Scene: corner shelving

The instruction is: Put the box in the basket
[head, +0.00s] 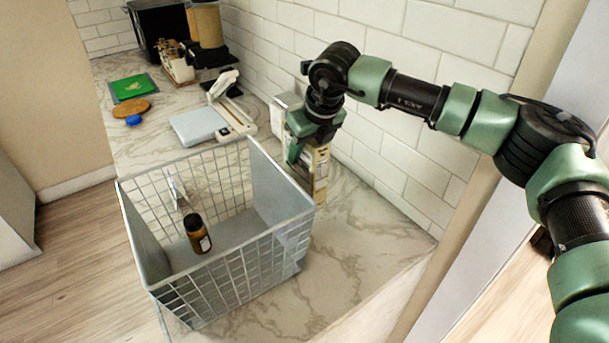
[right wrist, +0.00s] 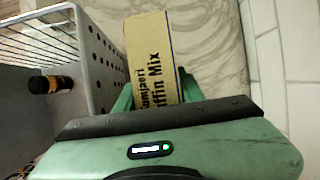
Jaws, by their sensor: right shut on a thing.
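The box (head: 320,172), a tan carton printed "Muffin Mix", stands upright behind the right side of the basket on the marble counter. It also shows in the right wrist view (right wrist: 150,62). My right gripper (head: 301,150) is shut on its upper part; I cannot tell whether the box touches the counter. The basket (head: 279,188) is a grey wire basket with solid end walls, and its perforated wall is just left of the box in the right wrist view (right wrist: 97,70). My left gripper is not in view.
A white-and-grey scale-like device (head: 203,124) lies behind the basket. Farther back are a green board (head: 132,87), a round wooden board (head: 131,109) and several containers. A tiled wall (head: 400,165) bounds the counter on the right.

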